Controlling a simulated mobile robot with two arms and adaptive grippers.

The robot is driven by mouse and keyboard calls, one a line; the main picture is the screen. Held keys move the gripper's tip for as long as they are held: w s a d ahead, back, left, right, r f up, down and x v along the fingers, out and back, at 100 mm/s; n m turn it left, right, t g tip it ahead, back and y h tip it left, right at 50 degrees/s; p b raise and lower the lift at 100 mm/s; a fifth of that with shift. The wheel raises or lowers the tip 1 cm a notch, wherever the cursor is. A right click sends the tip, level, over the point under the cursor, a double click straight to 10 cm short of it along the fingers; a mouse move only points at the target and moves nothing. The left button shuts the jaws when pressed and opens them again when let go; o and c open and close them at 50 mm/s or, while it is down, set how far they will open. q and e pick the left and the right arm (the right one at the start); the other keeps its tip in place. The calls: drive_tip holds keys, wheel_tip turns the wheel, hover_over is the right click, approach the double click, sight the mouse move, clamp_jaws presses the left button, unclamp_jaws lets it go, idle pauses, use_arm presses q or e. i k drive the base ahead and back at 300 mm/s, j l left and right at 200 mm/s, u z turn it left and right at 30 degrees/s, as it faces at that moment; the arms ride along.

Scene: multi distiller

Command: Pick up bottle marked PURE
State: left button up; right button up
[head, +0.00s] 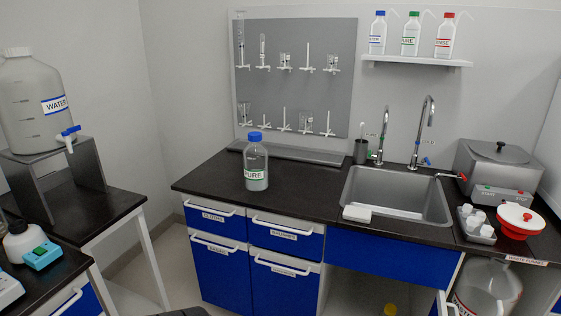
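A clear bottle with a blue cap and a label reading PURE (256,165) stands upright on the black countertop (215,171), left of the sink. It seems to hold some clear liquid in its lower part. A smaller wash bottle with a green cap (410,38) stands on the wall shelf, and its label also seems to read PURE. Neither of my grippers shows in the head view.
The sink (395,197) with two tall taps lies right of the bottle. A pegboard (296,80) with glassware hangs behind it. A steel distiller (495,172) and red-rimmed bowl (519,221) stand at right. A WATER tank (40,103) stands at left. Counter around the bottle is clear.

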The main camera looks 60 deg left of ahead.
sight(255, 156)
drive_tip(key=u, duration=2.05)
